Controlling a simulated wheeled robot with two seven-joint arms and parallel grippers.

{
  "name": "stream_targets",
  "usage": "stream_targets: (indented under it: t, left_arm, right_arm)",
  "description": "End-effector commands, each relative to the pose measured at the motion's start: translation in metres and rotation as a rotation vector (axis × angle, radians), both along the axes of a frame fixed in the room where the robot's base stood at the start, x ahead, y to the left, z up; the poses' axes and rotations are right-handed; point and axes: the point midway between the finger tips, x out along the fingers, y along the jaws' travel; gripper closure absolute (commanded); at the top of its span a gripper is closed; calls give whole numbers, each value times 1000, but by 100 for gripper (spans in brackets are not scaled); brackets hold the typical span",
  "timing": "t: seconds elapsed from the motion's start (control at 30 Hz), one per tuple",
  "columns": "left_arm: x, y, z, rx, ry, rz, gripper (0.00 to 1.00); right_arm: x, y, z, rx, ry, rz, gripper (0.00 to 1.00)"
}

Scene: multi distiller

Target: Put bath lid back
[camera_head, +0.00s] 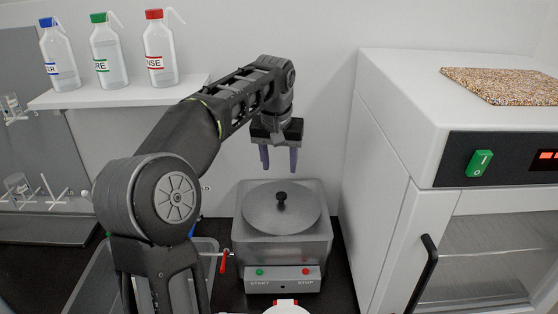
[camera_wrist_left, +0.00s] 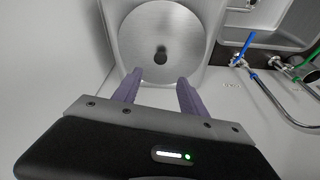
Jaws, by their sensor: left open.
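The bath lid (camera_head: 262,212) is a round grey metal disc with a black knob (camera_head: 281,199) at its centre. It lies on top of the square grey bath (camera_head: 283,247), which has a front panel with START and STOP buttons. My left gripper (camera_head: 279,160) is open and empty, pointing down above the back of the bath, clear of the lid. In the left wrist view the lid (camera_wrist_left: 178,32) and its knob (camera_wrist_left: 161,57) show beyond the two fingertips (camera_wrist_left: 161,78). My right gripper is not in view.
A white oven (camera_head: 380,165) with a black handle stands close on the right. A sink (camera_head: 87,285) with a red-handled tap (camera_head: 223,262) is at the left. A shelf (camera_head: 125,95) with several wash bottles hangs at the upper left.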

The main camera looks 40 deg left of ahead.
Motion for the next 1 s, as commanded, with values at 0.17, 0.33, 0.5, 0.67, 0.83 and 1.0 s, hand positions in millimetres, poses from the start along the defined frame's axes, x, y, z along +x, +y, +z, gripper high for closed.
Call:
stream_targets:
  t: [0.17,0.33,0.5,0.67,0.83,1.0]
  left_arm:
    - [-4,-2,17,0,0,0,50]
    - [-4,-3,19,0,1,0,50]
    - [-4,-3,19,0,1,0,50]
    - [-4,-3,19,0,1,0,50]
    - [-4,-2,18,0,1,0,50]
    - [-4,-3,18,0,1,0,50]
  right_arm:
    - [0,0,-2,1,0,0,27]
    - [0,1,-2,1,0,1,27]
    - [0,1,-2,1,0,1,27]
    - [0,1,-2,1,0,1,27]
    - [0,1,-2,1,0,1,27]
    - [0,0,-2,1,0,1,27]
